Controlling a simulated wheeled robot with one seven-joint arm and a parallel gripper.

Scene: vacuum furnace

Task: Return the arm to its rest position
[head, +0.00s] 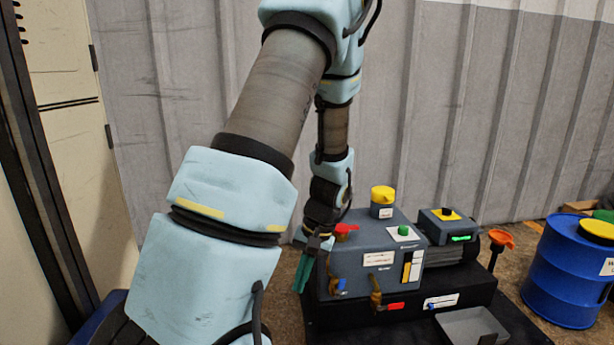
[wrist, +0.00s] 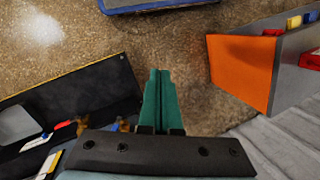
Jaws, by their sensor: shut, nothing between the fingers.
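My arm rises through the middle of the head view and bends down again. My gripper (head: 303,272) hangs at its end, with green fingers pointing down, in front of the left side of a grey machine (head: 345,262). I cannot tell from the picture how wide the gap to the machine is. In the wrist view the green fingers (wrist: 156,102) are together with nothing between them. Below them is bare brown floor.
The machine has red, green and yellow knobs and stands on a black base (head: 440,325). A corrugated wall (head: 440,110) is behind. The wrist view shows an orange panel (wrist: 242,70) at right.

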